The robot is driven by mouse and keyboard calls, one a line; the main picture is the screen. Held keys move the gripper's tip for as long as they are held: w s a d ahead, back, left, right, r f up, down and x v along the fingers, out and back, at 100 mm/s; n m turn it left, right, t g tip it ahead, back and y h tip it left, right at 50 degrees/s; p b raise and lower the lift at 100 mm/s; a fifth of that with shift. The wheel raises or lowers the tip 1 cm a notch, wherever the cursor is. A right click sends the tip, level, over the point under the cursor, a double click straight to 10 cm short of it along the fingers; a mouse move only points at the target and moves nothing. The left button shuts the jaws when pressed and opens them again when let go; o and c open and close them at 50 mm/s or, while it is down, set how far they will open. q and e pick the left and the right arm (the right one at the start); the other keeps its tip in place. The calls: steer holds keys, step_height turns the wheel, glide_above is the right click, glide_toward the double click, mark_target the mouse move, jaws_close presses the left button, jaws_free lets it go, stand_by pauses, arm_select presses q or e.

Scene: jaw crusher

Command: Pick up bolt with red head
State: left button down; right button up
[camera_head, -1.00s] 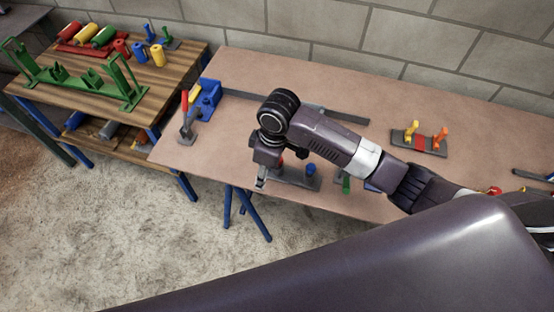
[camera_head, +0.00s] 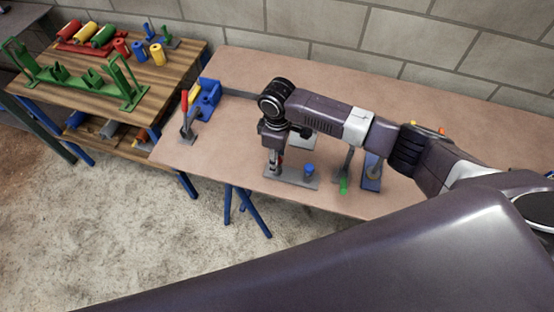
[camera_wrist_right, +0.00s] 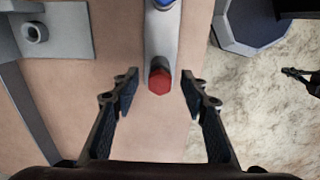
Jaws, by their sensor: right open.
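The bolt with the red hexagonal head (camera_wrist_right: 159,82) shows in the right wrist view, at the near end of a narrow grey holder (camera_wrist_right: 162,40). My right gripper (camera_wrist_right: 160,90) is open, with one finger on each side of the red head. A gap shows between each finger and the head, so it is not gripped. In the head view my right gripper (camera_head: 275,163) points down over the left end of the grey holder (camera_head: 296,181) and largely hides the red head. A blue-headed bolt (camera_head: 309,170) stands in the same holder. My left gripper is not in view.
A green-ended piece (camera_head: 343,186) and a blue plate (camera_head: 372,180) lie right of the holder. A blue block (camera_head: 207,98) and red-handled tool (camera_head: 185,103) are at the table's left. The holder lies near the table's front edge. The table's back middle is clear.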

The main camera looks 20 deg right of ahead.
steer(key=shift+f, duration=0.75)
steer(key=shift+c, duration=0.7)
jaws_close()
steer(key=shift+r, duration=0.1)
